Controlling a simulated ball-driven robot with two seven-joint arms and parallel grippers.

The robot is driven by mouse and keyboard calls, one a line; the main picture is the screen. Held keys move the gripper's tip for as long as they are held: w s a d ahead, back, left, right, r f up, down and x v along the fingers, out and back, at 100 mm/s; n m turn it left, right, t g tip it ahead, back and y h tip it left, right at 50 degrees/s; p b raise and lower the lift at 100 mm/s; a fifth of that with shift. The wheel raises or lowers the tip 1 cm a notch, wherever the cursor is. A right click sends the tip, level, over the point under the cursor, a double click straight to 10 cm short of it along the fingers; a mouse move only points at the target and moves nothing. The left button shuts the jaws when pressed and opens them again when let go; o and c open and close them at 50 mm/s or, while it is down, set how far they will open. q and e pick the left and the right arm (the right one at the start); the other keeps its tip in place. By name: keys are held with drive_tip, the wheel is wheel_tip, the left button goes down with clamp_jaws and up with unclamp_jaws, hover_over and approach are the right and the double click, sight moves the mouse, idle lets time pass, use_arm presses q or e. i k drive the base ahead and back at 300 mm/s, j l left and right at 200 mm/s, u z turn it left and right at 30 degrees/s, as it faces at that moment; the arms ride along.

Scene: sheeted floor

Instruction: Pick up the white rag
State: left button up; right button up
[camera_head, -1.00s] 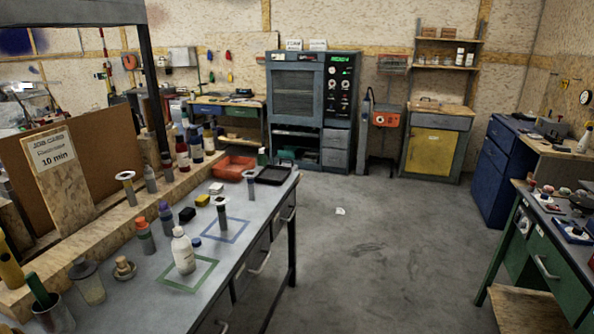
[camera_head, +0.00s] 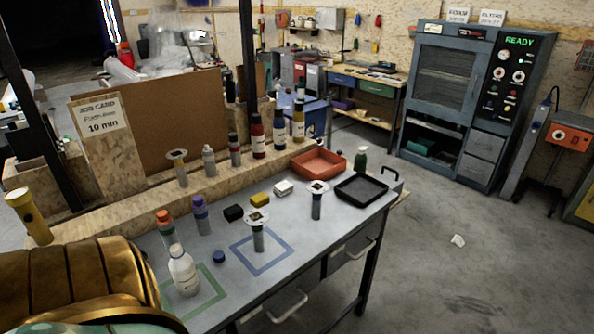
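A gold-coloured, ribbed part at the lower left looks like my own left arm, over the bench's near end. Neither of my grippers shows, so I cannot see their fingers.
The workbench (camera_head: 330,228) holds a white bottle (camera_head: 183,272), several tubes, a black tray (camera_head: 361,188) and an orange tray (camera_head: 318,162). A grey oven cabinet (camera_head: 470,100) stands behind. The floor around the rag is clear.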

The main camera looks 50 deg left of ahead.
sight(282, 188)
drive_tip(key=i+u, duration=0.25)
drive_tip(key=i, duration=0.3)
drive_tip(key=i+l+u, duration=0.3)
drive_tip(key=i, duration=0.2)
